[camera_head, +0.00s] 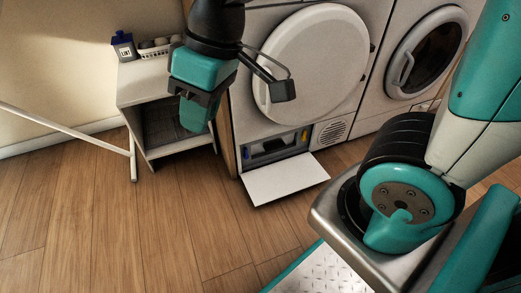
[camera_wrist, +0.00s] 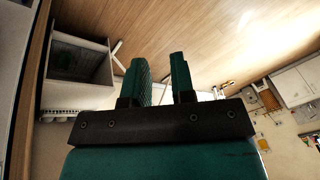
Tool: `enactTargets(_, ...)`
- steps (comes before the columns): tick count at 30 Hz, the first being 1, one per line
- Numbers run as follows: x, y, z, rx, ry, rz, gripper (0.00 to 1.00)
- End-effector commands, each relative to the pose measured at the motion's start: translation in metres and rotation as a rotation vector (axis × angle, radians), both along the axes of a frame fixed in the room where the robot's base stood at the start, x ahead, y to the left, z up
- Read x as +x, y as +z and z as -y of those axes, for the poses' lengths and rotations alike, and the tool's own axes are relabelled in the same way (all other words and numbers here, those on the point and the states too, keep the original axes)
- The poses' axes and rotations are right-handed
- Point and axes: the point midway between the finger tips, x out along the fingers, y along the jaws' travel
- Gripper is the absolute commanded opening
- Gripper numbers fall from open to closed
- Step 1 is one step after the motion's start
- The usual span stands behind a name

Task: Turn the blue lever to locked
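In the head view, a low compartment (camera_head: 277,158) in the front of the left white machine is open, its white flap (camera_head: 286,180) folded down toward the floor. A small blue part (camera_head: 246,152), which may be the blue lever, shows at the compartment's left end. A small yellow part (camera_head: 304,136) is at its right end. My gripper (camera_head: 195,118) hangs left of the machine, in front of the small white shelf unit, apart from the compartment. In the wrist view, the two teal fingers of my gripper (camera_wrist: 160,75) stand apart with nothing between them. The lever is not visible there.
A second machine (camera_head: 405,65) is at right. The wooden floor (camera_head: 150,225) in front is clear.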

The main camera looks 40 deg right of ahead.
Motion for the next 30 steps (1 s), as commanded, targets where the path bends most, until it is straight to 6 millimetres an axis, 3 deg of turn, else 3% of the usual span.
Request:
enactTargets(3, 0.084, -0.024, 0.0, -0.067, -0.004, 0.092, 0.23)
enactTargets(9, 0.219, -0.095, 0.015, -0.254, 0.035, 0.283, 0.23)
enactTargets(15, 0.316, -0.194, 0.045, -0.51, 0.139, 0.449, 0.23)
enactTargets(18, 0.346, -0.248, 0.064, -0.659, 0.217, 0.52, 0.23)
enactTargets(22, 0.366, -0.319, 0.091, -0.865, 0.347, 0.594, 0.23)
enactTargets(26, 0.362, -0.387, 0.117, -1.084, 0.51, 0.648, 0.23)
enactTargets(30, 0.335, -0.451, 0.145, -1.324, 0.716, 0.683, 0.23)
